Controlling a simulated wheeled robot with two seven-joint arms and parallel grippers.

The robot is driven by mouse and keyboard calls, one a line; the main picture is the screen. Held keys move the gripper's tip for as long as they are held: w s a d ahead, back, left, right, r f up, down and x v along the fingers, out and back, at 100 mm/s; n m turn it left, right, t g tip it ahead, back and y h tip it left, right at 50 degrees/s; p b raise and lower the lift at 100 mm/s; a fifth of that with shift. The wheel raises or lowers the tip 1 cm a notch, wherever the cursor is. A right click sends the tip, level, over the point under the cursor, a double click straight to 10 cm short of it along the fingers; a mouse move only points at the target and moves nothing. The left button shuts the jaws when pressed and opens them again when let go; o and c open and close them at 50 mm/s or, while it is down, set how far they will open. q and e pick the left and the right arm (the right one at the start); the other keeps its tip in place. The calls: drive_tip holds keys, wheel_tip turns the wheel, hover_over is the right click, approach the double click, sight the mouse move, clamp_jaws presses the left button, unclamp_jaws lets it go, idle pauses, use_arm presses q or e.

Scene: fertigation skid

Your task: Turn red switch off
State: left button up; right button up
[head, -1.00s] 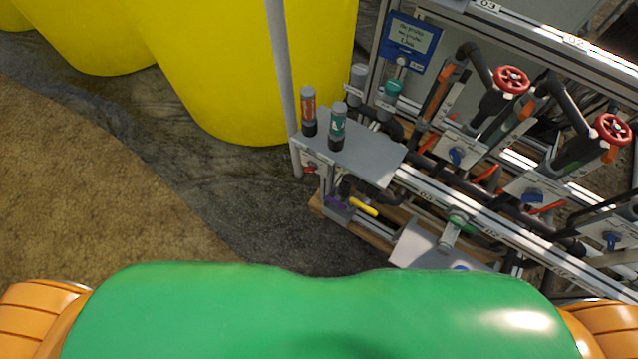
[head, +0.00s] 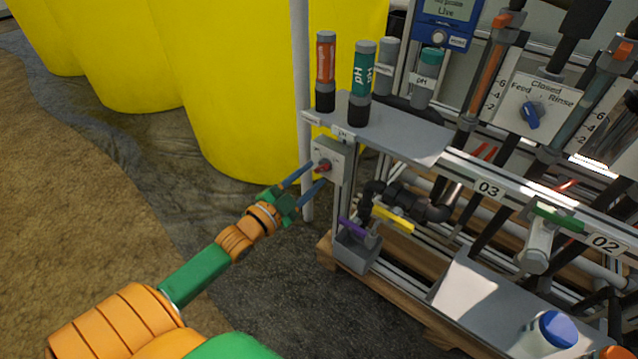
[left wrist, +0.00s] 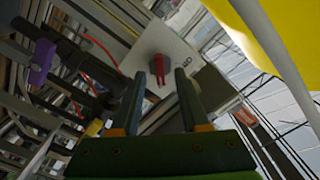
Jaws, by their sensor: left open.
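The red switch (head: 324,166) is a small red knob on a pale grey box (head: 331,150) on the left end of the skid, below the grey shelf. In the left wrist view the red switch (left wrist: 159,68) shows ahead, on its light plate, just beyond the fingertips. My left gripper (head: 311,175) is open, with its two blue-grey fingers pointing at the switch, one above and one below it in the head view. The fingers appear apart from the knob; the exact gap cannot be told. My right gripper is not in view.
Two probe bottles, orange (head: 325,70) and green (head: 362,82), stand on the grey shelf (head: 400,132) above the switch. A yellow-handled valve (head: 394,219) and a purple handle (head: 352,228) sit below right. Yellow tanks (head: 240,90) stand behind. Floor at left is clear.

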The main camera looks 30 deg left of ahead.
use_arm(q)
drive_tip(key=shift+w, duration=0.8)
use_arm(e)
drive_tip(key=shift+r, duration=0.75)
use_arm(q)
drive_tip(key=shift+d, duration=0.1)
clamp_jaws()
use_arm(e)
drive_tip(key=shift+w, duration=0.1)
